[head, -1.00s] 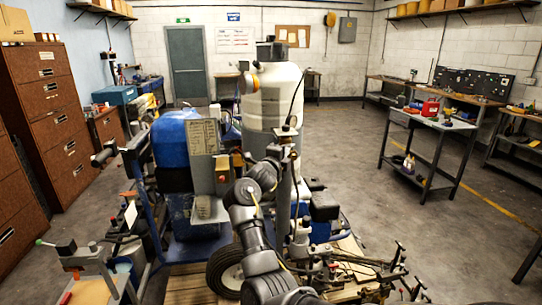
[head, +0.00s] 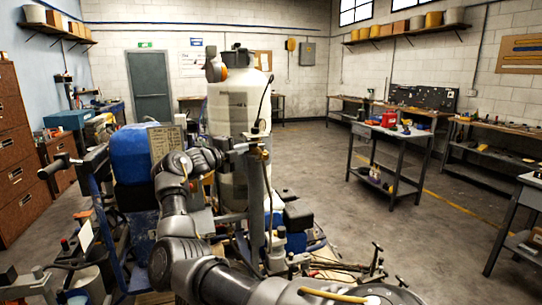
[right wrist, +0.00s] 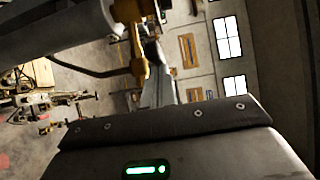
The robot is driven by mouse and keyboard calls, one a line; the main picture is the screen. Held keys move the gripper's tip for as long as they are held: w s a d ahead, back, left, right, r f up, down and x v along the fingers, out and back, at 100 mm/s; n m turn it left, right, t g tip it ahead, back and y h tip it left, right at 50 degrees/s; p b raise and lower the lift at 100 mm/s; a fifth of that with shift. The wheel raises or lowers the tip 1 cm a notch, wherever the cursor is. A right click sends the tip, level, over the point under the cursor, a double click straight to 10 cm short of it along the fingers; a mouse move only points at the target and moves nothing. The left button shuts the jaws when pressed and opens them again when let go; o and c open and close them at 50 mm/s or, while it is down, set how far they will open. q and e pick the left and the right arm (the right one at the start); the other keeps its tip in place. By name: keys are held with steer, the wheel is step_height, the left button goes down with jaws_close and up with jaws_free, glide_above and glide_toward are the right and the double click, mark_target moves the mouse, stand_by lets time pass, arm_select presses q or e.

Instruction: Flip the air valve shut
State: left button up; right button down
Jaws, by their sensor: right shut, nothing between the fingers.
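The line striper stands before me with a large white tank (head: 236,112) and an upright pipe (head: 257,205) in front of it. Brass fittings (head: 263,153) show near the pipe's top, and I take these to be the air valve. In the right wrist view a brass valve body with a yellowish lever (right wrist: 136,48) shows close above the gripper housing. My right gripper (head: 236,146) is shut and empty beside the pipe top. Whether it touches the valve, and the lever's exact setting, I cannot tell. My left gripper is not in view.
A blue covered drum (head: 131,153) stands left of my arm. A thin dark hose (head: 264,100) arches by the tank. Rods and clamps (head: 345,265) lie low at the right. A workbench (head: 392,133) stands further right, with open floor (head: 330,190) between.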

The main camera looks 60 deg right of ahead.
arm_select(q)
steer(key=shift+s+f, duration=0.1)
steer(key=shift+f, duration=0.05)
arm_select(e)
steer(key=shift+w+r, duration=0.3)
steer(key=shift+r, duration=0.15)
steer(key=shift+a, duration=0.15)
